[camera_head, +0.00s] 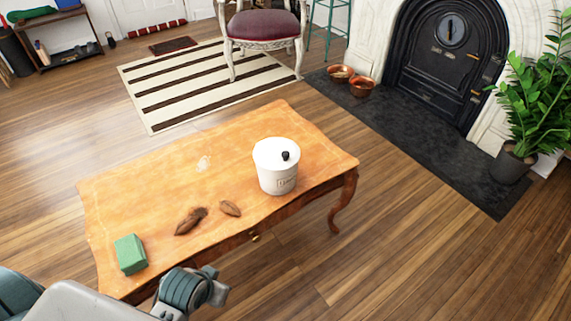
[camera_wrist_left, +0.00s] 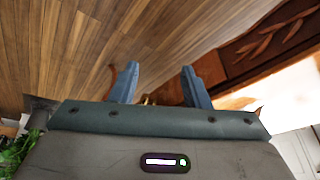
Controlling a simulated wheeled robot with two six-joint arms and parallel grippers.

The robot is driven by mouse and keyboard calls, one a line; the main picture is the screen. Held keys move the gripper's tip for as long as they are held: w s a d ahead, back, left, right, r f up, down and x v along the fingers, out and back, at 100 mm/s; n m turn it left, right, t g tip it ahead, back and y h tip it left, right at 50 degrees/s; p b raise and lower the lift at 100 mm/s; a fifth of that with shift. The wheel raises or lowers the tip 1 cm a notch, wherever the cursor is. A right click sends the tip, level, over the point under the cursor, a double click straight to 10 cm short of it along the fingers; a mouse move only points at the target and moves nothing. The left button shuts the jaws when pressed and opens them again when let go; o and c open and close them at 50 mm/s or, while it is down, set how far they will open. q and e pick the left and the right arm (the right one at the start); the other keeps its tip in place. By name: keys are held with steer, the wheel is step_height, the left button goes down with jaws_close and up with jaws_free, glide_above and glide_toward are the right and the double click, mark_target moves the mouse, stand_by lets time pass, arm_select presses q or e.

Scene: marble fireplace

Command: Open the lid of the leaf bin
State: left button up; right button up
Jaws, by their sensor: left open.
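A white leaf bin (camera_head: 277,180) stands upright on the right part of the wooden table, with printed lettering on its front. Its white lid (camera_head: 270,151) with a small black knob (camera_head: 285,156) is on top and looks shut. My left gripper (camera_head: 219,284) is below and left of the bin in the head view, by the table's near edge and apart from the bin. In the left wrist view the left gripper (camera_wrist_left: 160,84) has its two blue-grey fingers spread with nothing held between them. My right gripper does not show.
The wooden table (camera_head: 150,180) also holds two brown dry leaves (camera_head: 190,221) and a green block (camera_head: 130,254) at its left end. Behind it are a striped rug (camera_head: 200,85) and a chair (camera_head: 263,28). A potted plant (camera_head: 515,165) stands at the right by the fireplace. Floor is free right of the table.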

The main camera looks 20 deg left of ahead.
arm_select(q)
steer(key=w+d+r+t+h+b, duration=0.1)
steer(key=w+d+r+t, duration=0.25)
steer(key=w, duration=0.45)
steer(key=w+d+r+t, duration=0.2)
steer(key=w+r+t, duration=0.25)
steer(key=w, duration=0.45)
steer(key=n+t, duration=0.1)
steer(key=t, duration=0.4)
glide_toward(284, 158)
steer(key=w, duration=0.4)
steer(key=w+b, duration=0.1)
steer(key=w, duration=0.5)
steer(key=shift+w+d+f, duration=0.1)
steer(key=shift+f, duration=0.15)
steer(key=shift+w, duration=0.55)
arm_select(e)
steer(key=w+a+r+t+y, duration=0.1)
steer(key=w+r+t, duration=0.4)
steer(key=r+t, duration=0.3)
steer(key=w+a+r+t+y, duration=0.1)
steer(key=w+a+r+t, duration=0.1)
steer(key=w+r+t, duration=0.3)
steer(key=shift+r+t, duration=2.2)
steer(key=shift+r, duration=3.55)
arm_select(q)
jaws_close()
